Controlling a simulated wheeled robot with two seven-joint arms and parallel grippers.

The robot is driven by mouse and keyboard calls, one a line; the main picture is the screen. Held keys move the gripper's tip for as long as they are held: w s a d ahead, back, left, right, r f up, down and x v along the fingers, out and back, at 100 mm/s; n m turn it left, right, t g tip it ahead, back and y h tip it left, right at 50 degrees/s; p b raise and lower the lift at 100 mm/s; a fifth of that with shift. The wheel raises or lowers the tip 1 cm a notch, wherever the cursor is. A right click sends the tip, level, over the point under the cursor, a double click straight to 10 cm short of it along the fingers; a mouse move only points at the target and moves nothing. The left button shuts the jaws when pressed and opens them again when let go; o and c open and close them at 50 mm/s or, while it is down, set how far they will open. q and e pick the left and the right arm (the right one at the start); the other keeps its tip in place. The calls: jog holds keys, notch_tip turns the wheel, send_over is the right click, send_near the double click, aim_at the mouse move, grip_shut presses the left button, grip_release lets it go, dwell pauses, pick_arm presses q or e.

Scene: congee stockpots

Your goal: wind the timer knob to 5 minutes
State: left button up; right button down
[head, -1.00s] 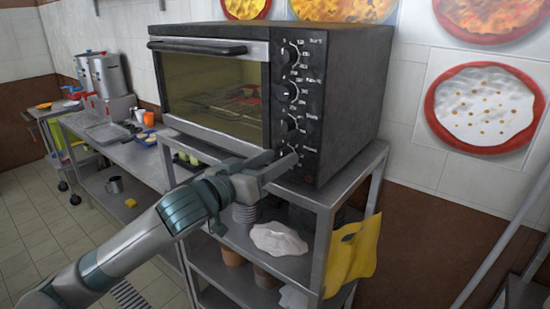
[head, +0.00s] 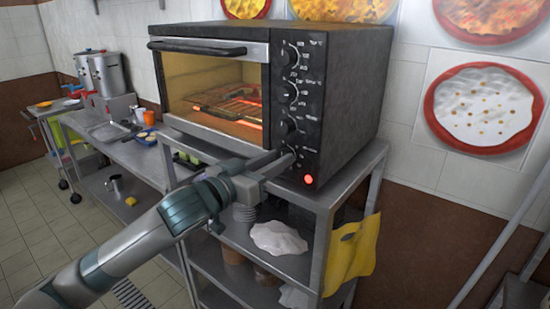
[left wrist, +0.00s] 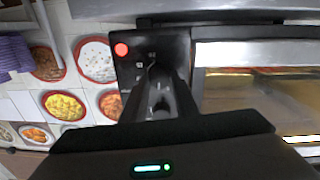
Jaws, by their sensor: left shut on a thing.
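A black and silver countertop oven (head: 345,100) stands on a metal shelf unit, its door closed. Its front panel carries a column of black knobs, with the top knob (head: 290,54) and others above my gripper. My left gripper (head: 288,161) is shut on the lowest one, the timer knob, which the fingers mostly hide. In the left wrist view the fingers (left wrist: 160,97) cover the knob, so its pointer's setting cannot be read. A red lamp (head: 309,179) glows below the knob, and it also shows in the left wrist view (left wrist: 121,50). The oven's inside is lit orange.
The metal shelf unit (head: 318,203) under the oven holds a white cloth (head: 278,238) and pots. A yellow cloth (head: 353,250) hangs at its right side. Steel pots (head: 110,74) stand on the counter at the left. Round pictures hang on the wall.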

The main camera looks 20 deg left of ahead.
pick_arm(q)
jog(key=m+p, duration=0.3)
jog(key=m, duration=0.1)
jog(key=shift+r, duration=0.2)
jog(key=shift+f+m+p, duration=0.1)
jog(key=shift+m+p, duration=0.85)
jog(key=shift+m, duration=0.45)
jog(key=o, duration=1.1)
jog(key=shift+c, duration=0.2)
jog(key=shift+s, duration=0.2)
